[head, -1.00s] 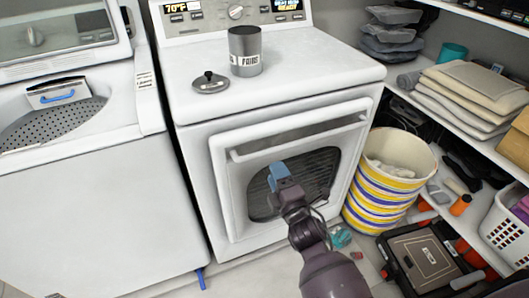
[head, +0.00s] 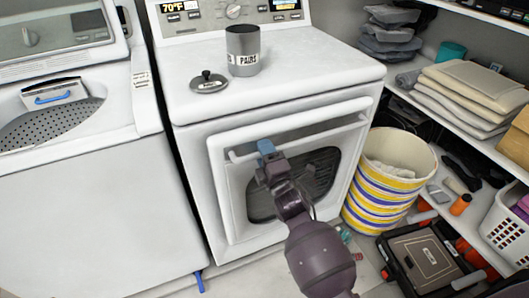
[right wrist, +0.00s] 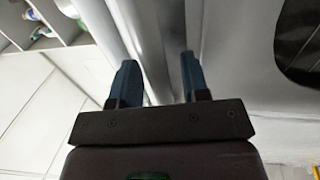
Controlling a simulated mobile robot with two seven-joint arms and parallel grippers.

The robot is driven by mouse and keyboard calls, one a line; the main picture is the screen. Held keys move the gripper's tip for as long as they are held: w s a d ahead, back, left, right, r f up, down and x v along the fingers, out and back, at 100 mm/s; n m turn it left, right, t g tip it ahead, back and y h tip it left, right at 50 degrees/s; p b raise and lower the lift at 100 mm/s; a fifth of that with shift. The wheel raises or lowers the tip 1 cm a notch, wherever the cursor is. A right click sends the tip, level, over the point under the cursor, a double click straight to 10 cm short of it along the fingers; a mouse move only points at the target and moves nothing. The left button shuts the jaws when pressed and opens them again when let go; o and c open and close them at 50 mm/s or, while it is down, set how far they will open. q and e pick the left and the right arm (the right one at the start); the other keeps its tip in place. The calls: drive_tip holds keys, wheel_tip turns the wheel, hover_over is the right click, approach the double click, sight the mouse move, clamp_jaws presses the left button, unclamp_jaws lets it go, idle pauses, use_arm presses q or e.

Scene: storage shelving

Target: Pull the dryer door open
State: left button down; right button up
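The white dryer (head: 270,85) stands in the middle of the head view. Its door (head: 232,200) has a dark window and looks shut. A light handle bar (head: 318,131) crosses the upper part of the door. My right gripper (head: 265,147) is at the left part of this bar, its blue fingertips over or beside it. In the right wrist view the two blue fingers (right wrist: 158,80) are apart, and a pale bar (right wrist: 150,45) runs behind or between them. I cannot tell whether they touch it. My left gripper is not in view.
A striped basket (head: 385,205) stands just right of the dryer, with a black case (head: 420,258) on the floor near it. A washer (head: 90,200) is at the left. A grey canister (head: 243,52) and its lid (head: 208,83) sit on the dryer.

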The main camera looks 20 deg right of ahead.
clamp_jaws()
drive_tip(key=shift+s, duration=0.15)
